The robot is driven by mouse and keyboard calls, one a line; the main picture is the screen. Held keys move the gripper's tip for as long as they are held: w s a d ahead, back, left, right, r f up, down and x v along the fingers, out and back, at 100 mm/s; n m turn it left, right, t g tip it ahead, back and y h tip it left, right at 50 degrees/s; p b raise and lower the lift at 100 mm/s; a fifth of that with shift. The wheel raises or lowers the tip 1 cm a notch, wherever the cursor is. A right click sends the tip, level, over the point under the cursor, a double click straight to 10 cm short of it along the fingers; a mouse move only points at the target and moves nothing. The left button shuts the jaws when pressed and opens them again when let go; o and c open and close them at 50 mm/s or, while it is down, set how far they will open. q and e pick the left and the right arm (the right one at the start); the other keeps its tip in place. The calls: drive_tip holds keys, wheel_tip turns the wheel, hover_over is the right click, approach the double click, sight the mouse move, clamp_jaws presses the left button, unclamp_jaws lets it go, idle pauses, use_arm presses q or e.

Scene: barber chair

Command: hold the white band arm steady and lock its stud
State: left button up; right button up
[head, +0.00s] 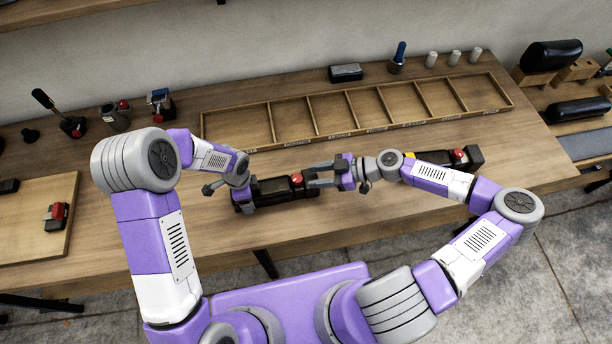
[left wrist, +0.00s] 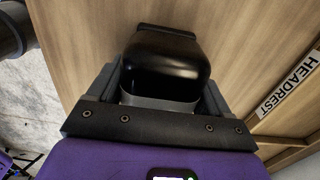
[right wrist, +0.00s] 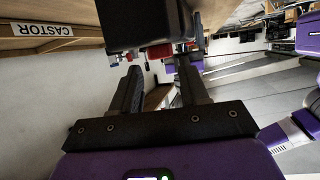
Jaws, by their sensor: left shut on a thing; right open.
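The black chair arm (head: 272,188) lies on the bench in front of the divided tray, with a red stud (head: 297,178) at its right end. My left gripper (head: 246,194) is shut on its left end. The left wrist view shows the black pad (left wrist: 165,65) between the fingers, with a pale band (left wrist: 155,101) near the gripper. My right gripper (head: 312,176) is open and points left at the stud end. In the right wrist view the black arm end (right wrist: 135,22) is just beyond the fingers, and red (right wrist: 158,52) shows between them. Contact there is unclear.
A second black arm with a yellow band (head: 409,155) and red stud (head: 458,154) lies partly behind my right forearm. The divided wooden tray (head: 237,143) is behind. Tools stand at the back left; a wooden board (head: 30,225) lies left. Black pads (head: 551,55) are at far right.

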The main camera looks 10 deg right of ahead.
drive_tip(key=v, duration=0.7)
drive_tip(key=shift+d, duration=0.2)
drive_tip(key=shift+r, duration=0.1)
drive_tip(key=shift+o, duration=1.6)
drive_tip(key=shift+a+n+g, duration=0.3)
drive_tip(key=shift+a+g, duration=0.25)
drive_tip(key=shift+g, duration=0.05)
drive_tip(key=n+g+h, duration=0.3)
drive_tip(key=n+h, duration=0.1)
drive_tip(key=h, duration=0.4)
approach(299, 178)
drive_tip(key=x, duration=0.8)
drive_tip(key=shift+w+a+f, duration=0.1)
drive_tip(key=shift+a+f, duration=0.05)
drive_tip(key=shift+f, duration=0.05)
drive_tip(key=shift+c, duration=0.4)
